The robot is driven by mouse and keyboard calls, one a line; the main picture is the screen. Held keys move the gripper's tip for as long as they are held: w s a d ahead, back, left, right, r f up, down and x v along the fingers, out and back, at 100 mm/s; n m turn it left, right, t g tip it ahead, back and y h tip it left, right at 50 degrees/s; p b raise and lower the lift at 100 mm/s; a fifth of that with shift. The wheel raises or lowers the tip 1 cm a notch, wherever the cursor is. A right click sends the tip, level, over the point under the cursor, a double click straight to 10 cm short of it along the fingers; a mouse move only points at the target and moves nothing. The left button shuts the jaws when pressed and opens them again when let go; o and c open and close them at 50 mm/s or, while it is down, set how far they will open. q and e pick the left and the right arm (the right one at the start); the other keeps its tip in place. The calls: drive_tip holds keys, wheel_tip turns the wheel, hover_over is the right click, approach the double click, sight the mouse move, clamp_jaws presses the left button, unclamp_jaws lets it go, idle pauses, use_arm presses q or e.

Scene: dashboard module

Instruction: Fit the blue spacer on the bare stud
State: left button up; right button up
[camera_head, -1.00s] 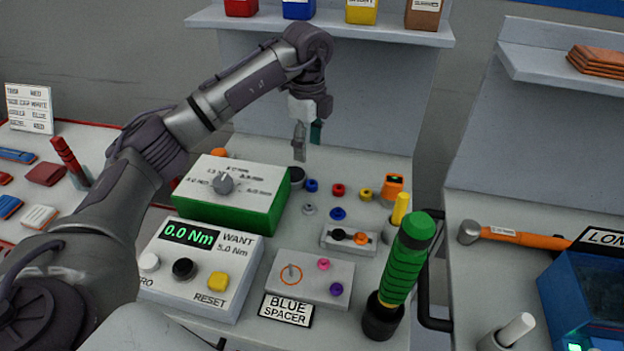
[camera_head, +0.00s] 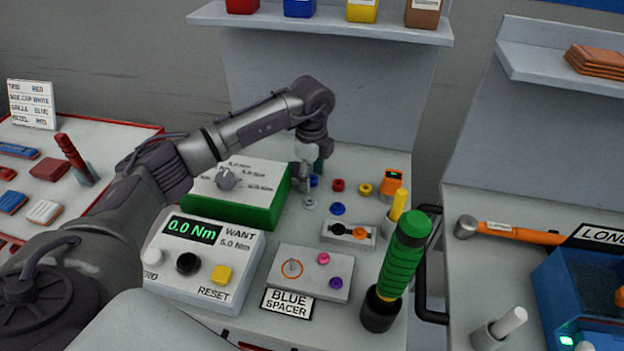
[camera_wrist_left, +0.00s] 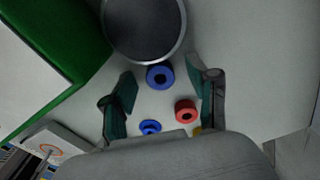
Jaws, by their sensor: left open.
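The bare stud (camera_head: 291,267) stands inside an orange ring on a grey plate (camera_head: 305,288), with a pink piece (camera_head: 323,258) and a purple piece (camera_head: 335,284) beside it. A "BLUE SPACER" label (camera_head: 286,303) is at its front. My left gripper (camera_head: 313,170) is open above the small parts. In the left wrist view a plain blue ring (camera_wrist_left: 159,76) lies between the open fingers (camera_wrist_left: 163,90), seen from above, ungripped. It partly shows behind the gripper in the head view (camera_head: 313,181). A second blue part (camera_head: 337,208), with a wider base, lies nearer. My right gripper is not in view.
A red ring (camera_head: 338,185), a yellow ring (camera_head: 364,189) and a grey part (camera_head: 309,204) lie close by. A green box (camera_head: 265,215) stands left of the gripper. A dark round top (camera_wrist_left: 145,28) is beside the blue ring. A green-handled tool (camera_head: 403,258) stands at right.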

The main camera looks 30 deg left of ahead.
use_arm(q)
drive_tip(key=shift+c, duration=0.3)
drive_tip(key=c, duration=0.8)
